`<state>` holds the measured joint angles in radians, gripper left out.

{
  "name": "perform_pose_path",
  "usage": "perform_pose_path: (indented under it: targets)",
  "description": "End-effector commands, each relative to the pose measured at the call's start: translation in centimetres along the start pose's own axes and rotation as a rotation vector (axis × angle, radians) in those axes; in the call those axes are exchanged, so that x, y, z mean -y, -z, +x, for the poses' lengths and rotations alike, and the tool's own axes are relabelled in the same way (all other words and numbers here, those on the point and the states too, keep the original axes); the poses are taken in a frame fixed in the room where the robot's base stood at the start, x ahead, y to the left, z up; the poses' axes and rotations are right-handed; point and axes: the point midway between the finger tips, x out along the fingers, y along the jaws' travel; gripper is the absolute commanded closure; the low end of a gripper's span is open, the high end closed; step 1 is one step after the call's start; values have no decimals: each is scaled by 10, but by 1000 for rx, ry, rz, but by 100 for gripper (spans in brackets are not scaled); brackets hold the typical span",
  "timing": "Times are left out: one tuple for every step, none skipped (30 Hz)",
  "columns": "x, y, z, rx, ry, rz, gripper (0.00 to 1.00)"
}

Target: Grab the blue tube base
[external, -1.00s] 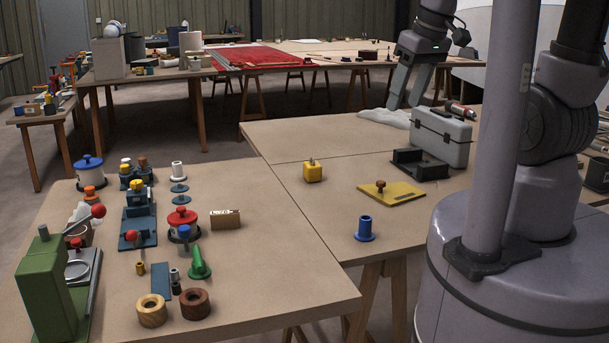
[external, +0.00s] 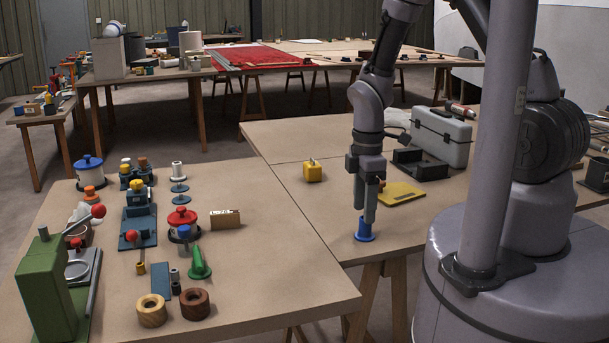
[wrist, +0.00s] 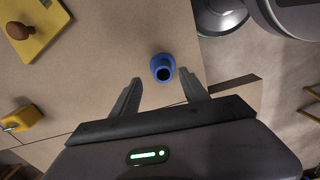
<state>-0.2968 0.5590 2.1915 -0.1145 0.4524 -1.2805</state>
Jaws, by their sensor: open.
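The blue tube base (external: 365,232) stands upright near the front edge of the right-hand table. It has a wide round flange and a hollow tube, and in the wrist view (wrist: 162,67) its dark opening shows. My gripper (external: 367,208) points down at it, with the fingers overlapping the tube's upper part in the external view. In the wrist view my gripper (wrist: 160,90) is open, with the tube base just beyond the gap between the fingertips. The fingers are not closed on it.
A yellow plate (external: 403,193) with a brown knob (wrist: 18,30) lies close by. A yellow block (external: 312,172) is farther back. A grey toolbox (external: 441,136) and a black tray (external: 420,164) stand behind. The table around the tube base is clear.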

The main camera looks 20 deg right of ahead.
Motion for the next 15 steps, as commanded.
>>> perform_pose_path:
  targets:
    - [2,-1,11,1,2,0,47]
    - [4,-1,17,1,1,-1,47]
    - [6,-2,26,1,2,-1,47]
    - [7,-3,33,1,2,-1,47]
    - [7,-2,39,1,2,-1,47]
    - [7,-2,46,1,3,-1,47]
    - [7,-2,48,1,2,-1,47]
    - [6,-2,49,1,1,-1,47]
    - [6,-2,48,0,0,-1,47]
    - [6,-2,46,0,-1,0,47]
    - [6,-2,46,0,-1,0,47]
    - [6,-2,46,0,-1,0,47]
    - [6,-2,45,0,0,0,49]
    - [6,-2,45,0,0,0,55]
    - [6,-2,45,0,0,0,63]
